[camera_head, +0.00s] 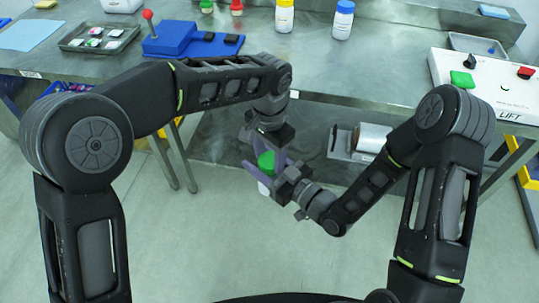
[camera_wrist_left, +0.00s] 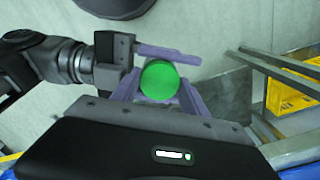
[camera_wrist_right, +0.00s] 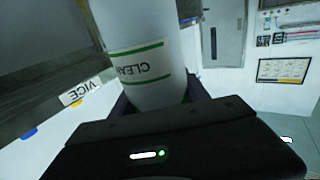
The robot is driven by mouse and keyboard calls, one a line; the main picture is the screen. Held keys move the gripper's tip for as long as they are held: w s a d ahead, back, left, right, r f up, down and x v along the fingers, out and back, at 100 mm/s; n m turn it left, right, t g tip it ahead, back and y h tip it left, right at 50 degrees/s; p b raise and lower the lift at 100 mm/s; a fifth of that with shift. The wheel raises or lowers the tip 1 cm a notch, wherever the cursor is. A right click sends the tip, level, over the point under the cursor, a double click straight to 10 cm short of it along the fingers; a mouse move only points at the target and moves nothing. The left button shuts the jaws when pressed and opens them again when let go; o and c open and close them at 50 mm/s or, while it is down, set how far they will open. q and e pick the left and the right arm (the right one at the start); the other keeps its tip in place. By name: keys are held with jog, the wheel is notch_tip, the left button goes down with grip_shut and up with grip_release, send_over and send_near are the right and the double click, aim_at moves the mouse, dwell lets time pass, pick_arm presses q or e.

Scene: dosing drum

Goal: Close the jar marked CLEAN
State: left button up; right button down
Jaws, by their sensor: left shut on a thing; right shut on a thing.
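The jar marked CLEAN is white with green label stripes; its label shows upside down in the right wrist view (camera_wrist_right: 145,68). In the head view its white body (camera_head: 264,187) shows below a green lid (camera_head: 266,161), in front of the bench edge. My right gripper (camera_head: 277,177) is shut on the jar body. My left gripper (camera_head: 256,152) is shut around the green lid; the left wrist view shows the round lid top (camera_wrist_left: 159,80) between its purple fingers. The fingers hide the seam, so I cannot tell whether the lid is seated.
The bench (camera_head: 390,75) lies beyond my arms. On it stand a yellow-capped bottle (camera_head: 284,16), a blue-capped bottle (camera_head: 343,20), a blue fixture with a red-knobbed lever (camera_head: 172,38), a tray (camera_head: 100,38) and a white LIFT box (camera_head: 490,90). A metal cylinder (camera_head: 373,138) sits below.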

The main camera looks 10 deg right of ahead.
pick_arm(q)
jog(key=m, duration=0.3)
jog(key=o, duration=1.3)
jog(key=shift+r, duration=0.1)
jog(key=shift+r, duration=2.2)
